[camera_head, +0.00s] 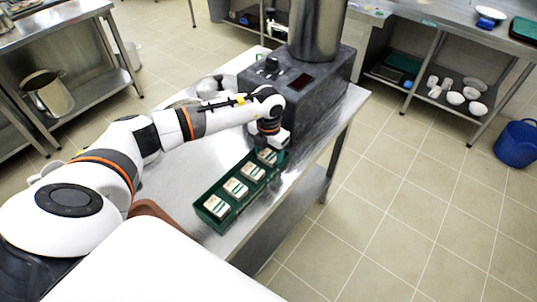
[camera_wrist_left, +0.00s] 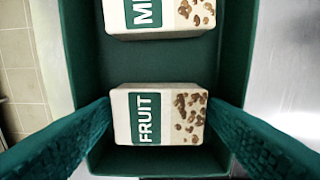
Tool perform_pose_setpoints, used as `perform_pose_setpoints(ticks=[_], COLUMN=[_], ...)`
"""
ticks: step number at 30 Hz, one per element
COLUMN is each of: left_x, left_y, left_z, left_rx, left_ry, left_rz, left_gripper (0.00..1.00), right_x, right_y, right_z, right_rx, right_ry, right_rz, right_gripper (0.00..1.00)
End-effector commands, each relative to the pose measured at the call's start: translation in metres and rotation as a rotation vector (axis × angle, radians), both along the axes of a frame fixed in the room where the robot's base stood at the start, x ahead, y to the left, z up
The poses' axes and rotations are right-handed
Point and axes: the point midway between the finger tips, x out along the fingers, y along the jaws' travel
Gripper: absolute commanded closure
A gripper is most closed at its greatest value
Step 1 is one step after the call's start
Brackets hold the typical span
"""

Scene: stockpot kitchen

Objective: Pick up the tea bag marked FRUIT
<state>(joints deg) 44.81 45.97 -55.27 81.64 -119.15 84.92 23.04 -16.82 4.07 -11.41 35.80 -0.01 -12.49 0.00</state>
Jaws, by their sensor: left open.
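The tea bag marked FRUIT (camera_wrist_left: 160,116) is a cream packet with a green label and brown specks. It lies at one end of a dark green tray (camera_wrist_left: 85,60). In the head view, a bag (camera_head: 267,156) at the tray's far end, partly under my left gripper, appears to be this one. My left gripper (camera_wrist_left: 160,108) is open, with one finger on each side of the FRUIT bag. The fingers look close to its sides; I cannot tell whether they touch. My right gripper is not in view.
Several other bags lie in a row in the tray, one with a label starting "MI" (camera_wrist_left: 160,15). The tray is near the edge of a steel table (camera_head: 165,190). A dark cooker (camera_head: 305,95) with a tall steel pot (camera_head: 316,30) stands just behind the gripper.

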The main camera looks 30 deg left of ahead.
Motion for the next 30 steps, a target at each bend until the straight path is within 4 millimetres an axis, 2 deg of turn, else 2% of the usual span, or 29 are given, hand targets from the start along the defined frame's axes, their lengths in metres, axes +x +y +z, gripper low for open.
perform_pose_setpoints(ticks=[5,12,19,22,30], left_x=[0.0,0.0,0.001,0.001,0.002], left_y=[0.0,0.0,0.0,0.0,0.001], left_z=[-0.001,0.0,0.001,0.009,0.06], left_rx=[0.0,0.0,0.0,0.001,0.001], left_ry=[-0.001,-0.001,-0.002,-0.005,-0.006], left_rz=[0.0,0.0,0.0,0.0,0.0], left_gripper=[0.33,0.66,0.66,0.66,0.66], right_x=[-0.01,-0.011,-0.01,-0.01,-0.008], right_y=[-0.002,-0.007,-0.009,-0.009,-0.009], right_z=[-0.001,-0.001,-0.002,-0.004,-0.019], right_rx=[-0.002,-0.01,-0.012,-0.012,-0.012], right_ry=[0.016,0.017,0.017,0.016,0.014], right_rz=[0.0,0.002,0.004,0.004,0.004], right_gripper=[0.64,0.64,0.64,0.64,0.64])
